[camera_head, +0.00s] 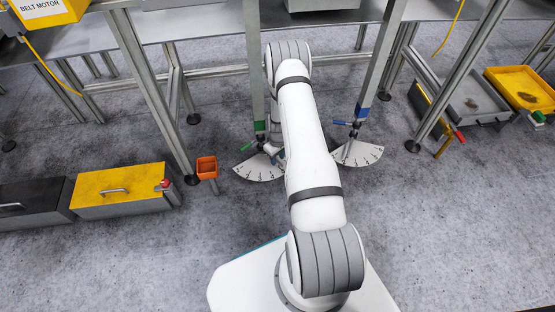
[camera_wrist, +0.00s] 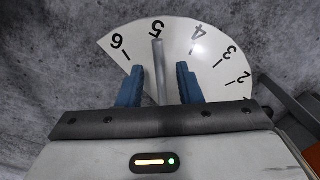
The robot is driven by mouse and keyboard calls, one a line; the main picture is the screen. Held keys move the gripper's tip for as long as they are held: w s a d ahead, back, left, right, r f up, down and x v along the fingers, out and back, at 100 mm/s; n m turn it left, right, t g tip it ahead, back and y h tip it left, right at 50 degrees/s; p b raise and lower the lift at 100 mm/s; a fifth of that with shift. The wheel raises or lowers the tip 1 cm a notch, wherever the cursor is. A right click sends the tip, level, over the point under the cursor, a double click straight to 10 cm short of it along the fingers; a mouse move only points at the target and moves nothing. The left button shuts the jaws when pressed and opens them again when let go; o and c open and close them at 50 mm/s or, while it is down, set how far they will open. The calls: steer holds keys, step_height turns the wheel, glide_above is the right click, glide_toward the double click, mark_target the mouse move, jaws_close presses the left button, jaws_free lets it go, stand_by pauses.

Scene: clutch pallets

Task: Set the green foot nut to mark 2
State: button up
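The green foot nut has a green handle (camera_head: 249,146) at the bottom of the green-banded leg (camera_head: 259,126), left of my arm in the head view. A white numbered dial (camera_head: 262,169) lies below it. In the wrist view the dial (camera_wrist: 205,65) shows marks 1 to 6. A grey bar (camera_wrist: 160,75) lies over the dial, its tip by mark 5. My gripper (camera_wrist: 160,70) has its two blue fingers apart, one on each side of the bar, with a gap to both. In the head view my arm hides most of the gripper.
A second dial (camera_head: 359,153) with a blue handle (camera_head: 341,123) is at the blue-banded leg to the right. A yellow-lidded box (camera_head: 120,185) is further left. Open floor lies in front.

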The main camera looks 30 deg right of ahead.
steer(key=shift+f, duration=0.2)
steer(key=shift+c, duration=0.2)
jaws_close()
stand_by(0.4)
